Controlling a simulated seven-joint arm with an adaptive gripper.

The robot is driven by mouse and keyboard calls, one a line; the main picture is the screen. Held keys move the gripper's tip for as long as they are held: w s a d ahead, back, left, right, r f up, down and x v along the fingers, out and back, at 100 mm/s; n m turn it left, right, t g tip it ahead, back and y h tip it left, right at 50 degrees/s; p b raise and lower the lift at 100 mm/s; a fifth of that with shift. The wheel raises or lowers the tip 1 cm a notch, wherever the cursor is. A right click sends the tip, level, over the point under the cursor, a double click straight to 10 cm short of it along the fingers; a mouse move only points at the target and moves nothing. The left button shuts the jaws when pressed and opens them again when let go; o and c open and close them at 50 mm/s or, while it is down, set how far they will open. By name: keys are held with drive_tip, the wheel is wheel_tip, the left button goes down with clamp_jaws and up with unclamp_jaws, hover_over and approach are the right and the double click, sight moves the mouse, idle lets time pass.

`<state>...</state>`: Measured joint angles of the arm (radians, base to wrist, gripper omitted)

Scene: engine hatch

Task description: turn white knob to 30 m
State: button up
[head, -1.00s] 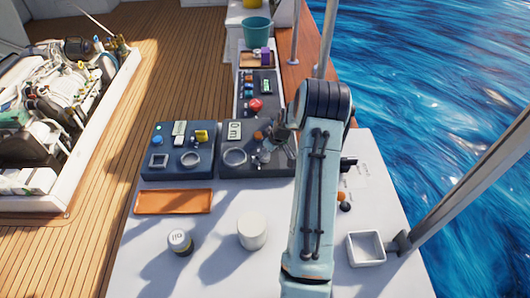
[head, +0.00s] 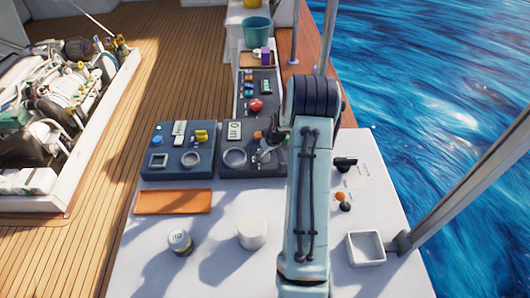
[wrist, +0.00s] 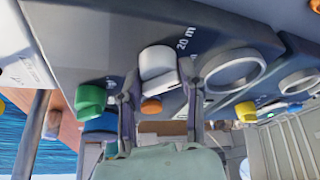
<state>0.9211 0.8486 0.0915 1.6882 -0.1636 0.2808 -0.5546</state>
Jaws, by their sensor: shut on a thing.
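The white knob (wrist: 158,64) sits on the dark panel in the wrist view, between my two fingers. The label "20 m" (wrist: 186,38) is printed on the panel beside it; no "30 m" mark is readable. My gripper (wrist: 160,76) is shut on the white knob, with one finger on each side. In the head view my gripper (head: 271,146) is at the right side of the near dark panel (head: 228,171), partly hidden by my arm. The knob's pointer direction is hard to tell.
An orange knob (wrist: 151,105), a green knob (wrist: 91,98) and a large grey ring (wrist: 235,71) are close to my fingers. A second panel (head: 178,172) stands to the left. A white cylinder (head: 252,232), a jar (head: 180,242) and an orange tray (head: 173,202) are nearer.

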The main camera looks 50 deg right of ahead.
drive_tip(key=m+h, duration=0.1)
drive_tip(key=m, duration=0.1)
drive_tip(key=m+g, duration=0.1)
drive_tip(key=m, duration=0.2)
drive_tip(key=shift+w+a+h, duration=0.1)
drive_tip(key=shift+h, duration=0.3)
drive_tip(key=shift+m+g+h, duration=0.5)
drive_tip(key=shift+m, duration=1.4)
drive_tip(key=o, duration=1.1)
drive_tip(key=v, duration=1.2)
